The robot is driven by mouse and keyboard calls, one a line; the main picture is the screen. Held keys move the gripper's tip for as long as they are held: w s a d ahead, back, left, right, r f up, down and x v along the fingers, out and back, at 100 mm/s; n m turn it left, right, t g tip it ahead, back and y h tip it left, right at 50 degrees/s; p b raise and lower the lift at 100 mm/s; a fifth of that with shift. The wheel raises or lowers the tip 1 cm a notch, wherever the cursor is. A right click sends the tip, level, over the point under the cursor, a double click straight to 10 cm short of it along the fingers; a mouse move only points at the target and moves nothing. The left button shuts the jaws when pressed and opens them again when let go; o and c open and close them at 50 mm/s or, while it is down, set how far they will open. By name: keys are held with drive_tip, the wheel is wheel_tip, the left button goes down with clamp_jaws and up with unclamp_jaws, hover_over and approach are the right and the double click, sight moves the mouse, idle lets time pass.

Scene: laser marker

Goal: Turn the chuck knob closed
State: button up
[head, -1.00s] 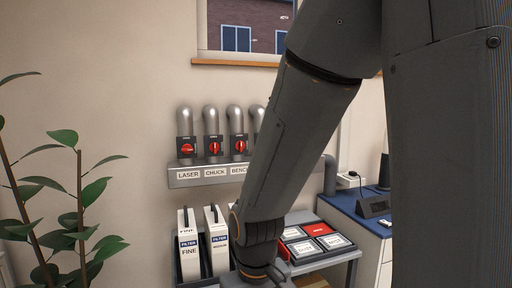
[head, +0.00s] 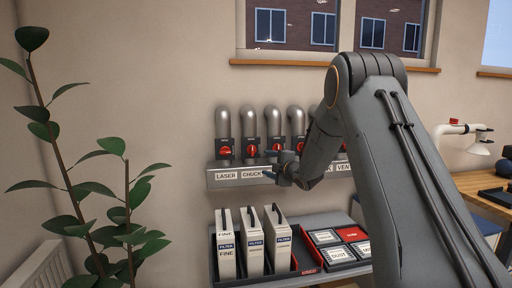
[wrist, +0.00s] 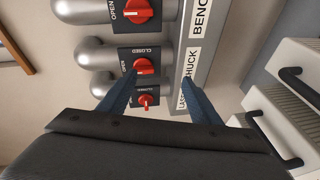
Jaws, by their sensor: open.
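The chuck knob (head: 250,150) is red, on a dark plate on the second pipe from the left, above the CHUCK label (head: 251,174). Its grip looks upright in the head view. In the wrist view the chuck knob (wrist: 143,66) sits beside the OPEN and CLOSED markings, its grip lying roughly along the OPEN side. My gripper (head: 268,165) is open and empty, just right of the chuck knob in the head view. In the wrist view my gripper's blue fingers (wrist: 160,78) are spread, with the knob just beyond the left fingertip; contact is not visible.
The laser knob (head: 225,151) is left of the chuck knob, and the bench knob (head: 277,149) is right, close to my gripper. A grey label rail (head: 215,185) runs below. Filter boxes (head: 253,250) and a tray of pads (head: 335,240) stand on a shelf underneath.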

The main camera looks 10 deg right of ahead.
sight(253, 151)
drive_tip(key=shift+w+a+r+n+t+y+p, duration=0.15)
drive_tip(key=shift+w+a+r+n+y+p, duration=0.35)
drive_tip(key=shift+w, duration=0.95)
drive_tip(key=shift+w+a+r+n+t+y+p, duration=0.1)
drive_tip(key=shift+w+a+r+n+y+p, duration=0.4)
drive_tip(key=shift+w, duration=1)
drive_tip(key=shift+w+a+r+n+t+y+p, duration=0.2)
drive_tip(key=shift+w+a+n+p, duration=0.55)
drive_tip(key=shift+w, duration=0.7)
drive_tip(key=shift+a, duration=0.1)
drive_tip(key=shift+f+m+b, duration=0.1)
drive_tip(key=shift+m+b, duration=0.15)
drive_tip(key=shift+b, duration=0.05)
drive_tip(key=c, duration=1)
